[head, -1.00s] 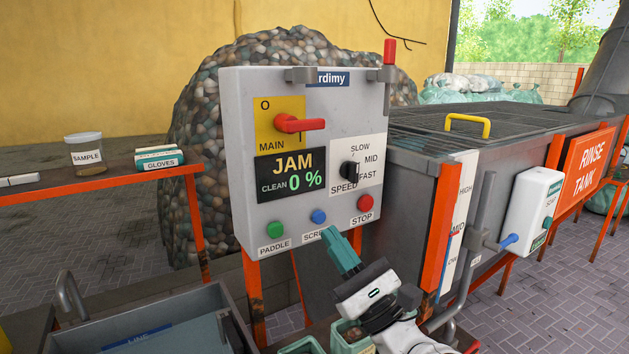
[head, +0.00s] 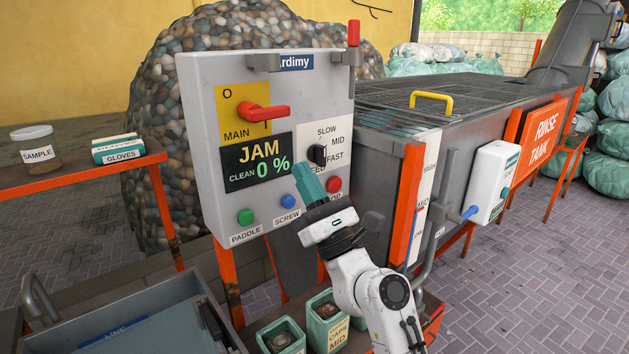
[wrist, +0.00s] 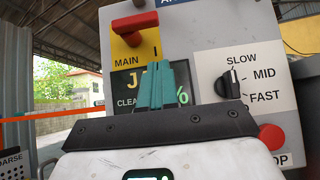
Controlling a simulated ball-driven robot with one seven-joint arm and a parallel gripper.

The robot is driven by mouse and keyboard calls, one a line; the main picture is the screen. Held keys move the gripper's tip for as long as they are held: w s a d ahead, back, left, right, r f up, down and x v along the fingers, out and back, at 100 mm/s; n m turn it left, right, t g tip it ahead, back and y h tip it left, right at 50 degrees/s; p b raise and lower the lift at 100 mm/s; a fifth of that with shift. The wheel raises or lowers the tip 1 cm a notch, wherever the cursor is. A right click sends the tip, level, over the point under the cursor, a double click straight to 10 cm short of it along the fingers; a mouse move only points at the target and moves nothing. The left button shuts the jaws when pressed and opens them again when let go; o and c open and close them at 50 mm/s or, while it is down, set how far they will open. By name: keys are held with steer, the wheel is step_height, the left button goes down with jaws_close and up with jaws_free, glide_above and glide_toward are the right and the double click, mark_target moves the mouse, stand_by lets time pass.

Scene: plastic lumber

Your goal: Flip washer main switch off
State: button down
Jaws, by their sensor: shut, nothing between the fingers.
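The red main switch handle (head: 263,113) sits on a yellow plate (head: 230,103) marked O and MAIN on the grey control box (head: 205,75). The handle lies roughly horizontal, pointing right. In the wrist view the red handle (wrist: 135,22) is above and left of my fingertips. My gripper (head: 304,170) has teal fingers, closed together and empty. In the head view it is below and right of the switch, in front of the panel between the display and the speed knob. In the wrist view my gripper (wrist: 154,65) covers part of the display. Contact with the panel cannot be told.
The display (head: 258,162) reads JAM, CLEAN 0 %. A black speed knob (head: 317,154) and red stop button (head: 334,184) are close to my gripper. Green (head: 245,216) and blue (head: 288,201) buttons lie lower. The rinse tank (head: 400,150) stands right; a shelf (head: 80,180) stands left.

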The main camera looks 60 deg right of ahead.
mark_target(264, 111)
step_height(264, 111, up, 7)
steer(key=w+p, duration=0.2)
steer(key=p, duration=0.3)
steer(key=shift+w+d, duration=0.3)
steer(key=shift+d, duration=0.1)
steer(key=shift+w+f+n+y, duration=0.1)
steer(key=shift+n+y, duration=0.3)
